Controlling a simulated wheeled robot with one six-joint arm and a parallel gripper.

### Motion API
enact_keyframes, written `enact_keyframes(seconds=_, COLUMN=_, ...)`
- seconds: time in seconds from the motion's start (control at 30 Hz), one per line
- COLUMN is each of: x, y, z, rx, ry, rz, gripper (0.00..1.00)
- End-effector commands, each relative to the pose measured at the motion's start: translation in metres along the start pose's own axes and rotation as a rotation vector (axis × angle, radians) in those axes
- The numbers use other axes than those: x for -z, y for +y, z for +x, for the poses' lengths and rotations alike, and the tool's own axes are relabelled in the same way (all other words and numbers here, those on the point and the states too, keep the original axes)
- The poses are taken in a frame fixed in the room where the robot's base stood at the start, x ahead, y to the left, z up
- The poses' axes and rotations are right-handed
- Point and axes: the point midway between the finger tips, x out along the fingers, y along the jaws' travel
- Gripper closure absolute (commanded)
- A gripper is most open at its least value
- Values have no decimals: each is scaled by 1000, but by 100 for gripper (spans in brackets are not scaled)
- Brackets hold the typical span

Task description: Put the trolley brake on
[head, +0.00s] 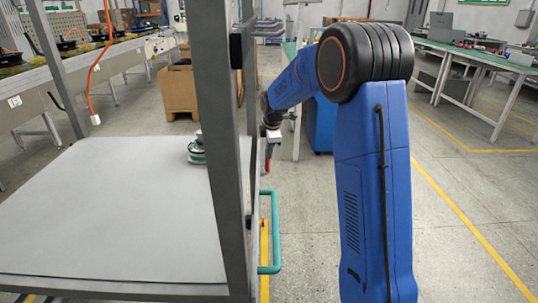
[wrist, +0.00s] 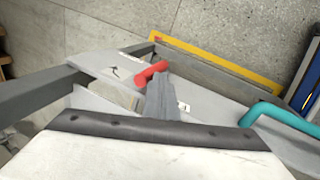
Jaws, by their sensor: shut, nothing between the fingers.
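The trolley (head: 110,215) is a grey-framed cart with a flat grey shelf, filling the left of the head view. A short red lever (wrist: 152,73), which looks like the brake, is on the trolley's grey side in the wrist view. My gripper (wrist: 165,80) is shut and empty, its grey fingers close to the right of the red lever. I cannot tell whether they touch. In the head view my gripper (head: 270,143) points down just outside the trolley's upright, with a red piece (head: 267,167) right below it. A teal handle (head: 275,232) sits lower on that side.
A green and white item (head: 196,148) stands on the trolley shelf. Cardboard boxes (head: 180,90) and a blue cabinet (head: 320,124) are behind. Workbenches (head: 480,62) line the right. The floor at the right is clear, with yellow lines.

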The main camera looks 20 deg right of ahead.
Motion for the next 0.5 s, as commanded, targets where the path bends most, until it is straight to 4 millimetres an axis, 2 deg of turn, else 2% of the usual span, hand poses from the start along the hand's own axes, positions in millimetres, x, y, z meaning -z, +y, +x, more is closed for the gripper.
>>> enact_keyframes(seconds=0.5, x=-8, y=38, z=11, rx=323, ry=60, rz=24, gripper=100)
